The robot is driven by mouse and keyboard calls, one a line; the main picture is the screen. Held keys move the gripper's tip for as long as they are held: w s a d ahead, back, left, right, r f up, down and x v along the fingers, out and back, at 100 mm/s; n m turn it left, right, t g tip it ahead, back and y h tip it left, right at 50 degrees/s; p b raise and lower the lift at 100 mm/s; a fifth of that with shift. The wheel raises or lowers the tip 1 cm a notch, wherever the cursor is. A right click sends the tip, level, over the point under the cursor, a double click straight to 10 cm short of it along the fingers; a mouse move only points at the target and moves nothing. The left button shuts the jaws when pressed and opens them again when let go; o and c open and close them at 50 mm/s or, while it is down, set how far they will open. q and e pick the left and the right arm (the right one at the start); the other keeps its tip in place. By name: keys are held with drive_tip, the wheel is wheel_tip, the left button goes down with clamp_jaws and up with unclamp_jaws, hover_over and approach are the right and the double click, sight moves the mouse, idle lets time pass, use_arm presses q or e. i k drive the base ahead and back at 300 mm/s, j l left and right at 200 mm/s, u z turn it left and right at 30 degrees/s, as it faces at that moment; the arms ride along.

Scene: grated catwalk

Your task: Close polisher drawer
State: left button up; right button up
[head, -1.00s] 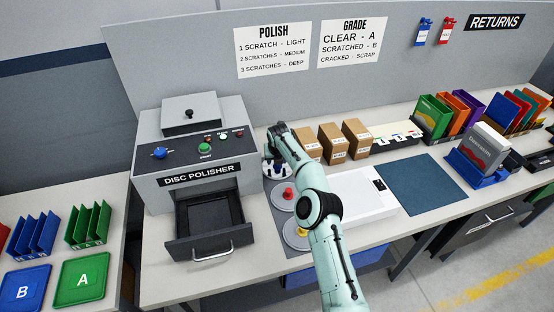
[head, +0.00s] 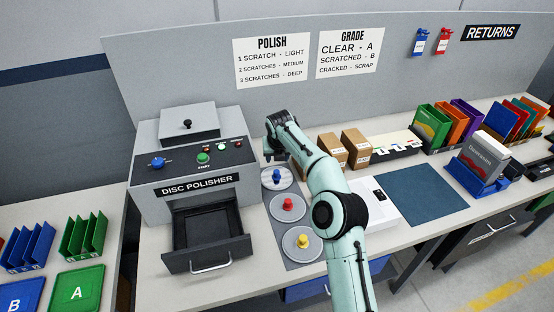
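The grey disc polisher (head: 150,205) stands on the bench at left centre. Its dark drawer (head: 236,244) is pulled out at the front, with a silver handle (head: 211,267) on its face. The drawer's tray looks empty. My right arm comes in from the bottom, and its gripper (head: 273,156) points down just right of the polisher, above and behind the blue-knobbed disc. It is apart from the drawer. The fingers are small and partly hidden, so I cannot tell whether they are open. My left gripper is not in view.
Discs with blue (head: 277,175), red (head: 287,204) and yellow (head: 302,242) knobs lie on a grey mat right of the drawer. A white box (head: 378,203) and brown cartons (head: 356,146) are farther right. Green (head: 77,291) and blue trays are at the left.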

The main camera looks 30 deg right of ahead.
sight(209, 234)
drive_tip(key=k+j, duration=0.3)
drive_tip(key=k, duration=0.15)
drive_tip(key=k+j, duration=0.3)
drive_tip(key=k, duration=0.15)
drive_tip(key=k+j, duration=0.35)
drive_tip(key=k, duration=0.1)
